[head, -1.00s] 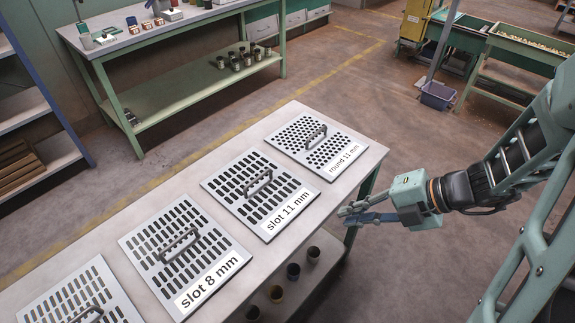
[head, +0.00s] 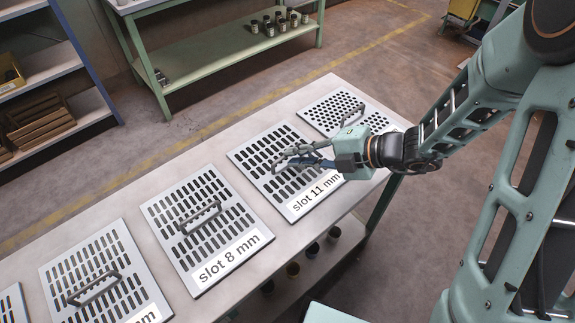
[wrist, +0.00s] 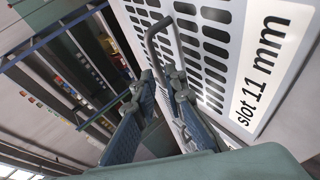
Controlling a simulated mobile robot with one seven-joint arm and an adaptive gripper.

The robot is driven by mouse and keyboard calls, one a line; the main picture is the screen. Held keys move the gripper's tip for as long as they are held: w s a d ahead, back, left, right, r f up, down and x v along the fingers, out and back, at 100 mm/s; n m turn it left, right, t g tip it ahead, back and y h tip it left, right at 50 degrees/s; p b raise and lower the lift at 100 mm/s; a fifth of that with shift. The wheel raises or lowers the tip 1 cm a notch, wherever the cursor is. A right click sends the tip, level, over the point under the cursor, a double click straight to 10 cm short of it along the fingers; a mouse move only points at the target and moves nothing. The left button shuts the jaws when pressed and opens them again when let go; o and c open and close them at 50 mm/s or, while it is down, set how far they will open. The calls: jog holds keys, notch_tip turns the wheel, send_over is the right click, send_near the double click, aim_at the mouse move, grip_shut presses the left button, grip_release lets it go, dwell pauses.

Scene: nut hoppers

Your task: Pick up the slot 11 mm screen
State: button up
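The slot 11 mm screen (head: 318,190) is a grey metal plate with rows of slots and a white label, lying flat on the table. Its raised bar handle (wrist: 150,36) shows in the wrist view. My gripper (head: 284,160) is over the middle of this screen and covers most of the handle in the head view. In the wrist view my gripper (wrist: 158,84) has its two fingers apart, with the handle at and partly between the fingertips. I cannot tell whether they touch it.
The slot 8 mm screen (head: 222,262) lies to the left and the round-hole screen (head: 330,112) to the right, both with raised handles. Another slotted screen (head: 105,270) lies further left. Several cups (head: 312,250) stand on the shelf below the table (head: 205,150).

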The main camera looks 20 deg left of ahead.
aim_at(284, 158)
jog(key=b+x, duration=0.1)
jog(key=x, duration=0.3)
jog(key=shift+a, duration=0.1)
grip_shut()
jog(key=shift+r, duration=0.2)
